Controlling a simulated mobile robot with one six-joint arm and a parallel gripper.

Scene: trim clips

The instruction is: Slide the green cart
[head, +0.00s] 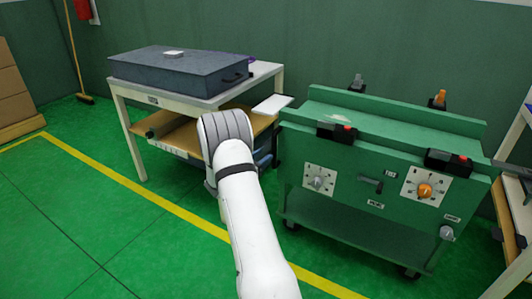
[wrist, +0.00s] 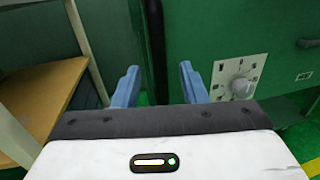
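The green cart (head: 340,210) stands on wheels right of centre in the head view, close to the back wall. Its front panel carries a grey knob, an orange knob and a small dark handle (head: 371,184). In the wrist view the cart's front panel (wrist: 200,40) fills the upper right, with the grey knob (wrist: 240,87) on its white plate. My gripper (wrist: 158,80) shows two blue fingers, spread apart with nothing between them, near the cart's left edge. A dark vertical bar lies beyond the gap.
A white-framed table (head: 142,140) with a dark grey case (head: 180,72) stands left of the cart, with a wooden lower shelf (head: 185,133). Another shelf unit stands at the right edge. A broom (head: 78,60) leans at the back left. The green floor (head: 70,210) at front left is clear.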

